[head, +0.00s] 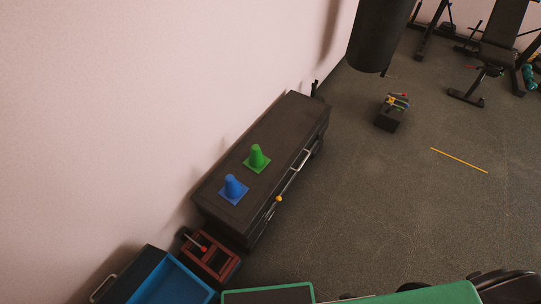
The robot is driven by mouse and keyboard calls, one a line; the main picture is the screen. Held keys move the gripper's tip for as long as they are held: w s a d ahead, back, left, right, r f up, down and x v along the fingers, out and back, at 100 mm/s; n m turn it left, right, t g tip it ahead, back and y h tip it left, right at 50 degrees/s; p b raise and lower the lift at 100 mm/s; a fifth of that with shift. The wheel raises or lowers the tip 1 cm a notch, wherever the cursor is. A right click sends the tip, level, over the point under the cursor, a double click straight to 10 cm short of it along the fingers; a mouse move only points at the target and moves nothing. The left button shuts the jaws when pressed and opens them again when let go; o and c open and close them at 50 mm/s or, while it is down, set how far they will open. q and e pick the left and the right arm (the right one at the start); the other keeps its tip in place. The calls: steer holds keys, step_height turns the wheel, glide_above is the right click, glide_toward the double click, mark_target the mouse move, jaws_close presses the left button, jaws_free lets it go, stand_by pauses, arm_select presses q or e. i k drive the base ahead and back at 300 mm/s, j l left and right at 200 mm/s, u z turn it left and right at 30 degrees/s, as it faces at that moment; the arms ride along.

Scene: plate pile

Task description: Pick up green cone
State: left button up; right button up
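The green cone (257,157) stands upright on its square base on top of a long dark cabinet (298,113) against the wall. A blue cone (233,187) stands upright on the same top, nearer and to the left of the green one, with a small gap between their bases. Neither gripper shows in the head view, and nothing is touching the green cone.
A dark red frame (222,266) and a blue-lined open box (176,284) stand at the cabinet's near end. A black punching bag (379,35) hangs beyond its far end. A small dark box (391,114) and exercise benches stand farther off. Dark floor right of the cabinet is mostly clear.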

mark_target(256, 155)
steer(key=i+l+u, duration=0.15)
steer(key=l, duration=0.25)
steer(key=i+l+u, duration=0.15)
steer(key=l, duration=0.25)
steer(key=l+u, duration=0.15)
steer(key=l, duration=0.3)
steer(key=i, duration=0.05)
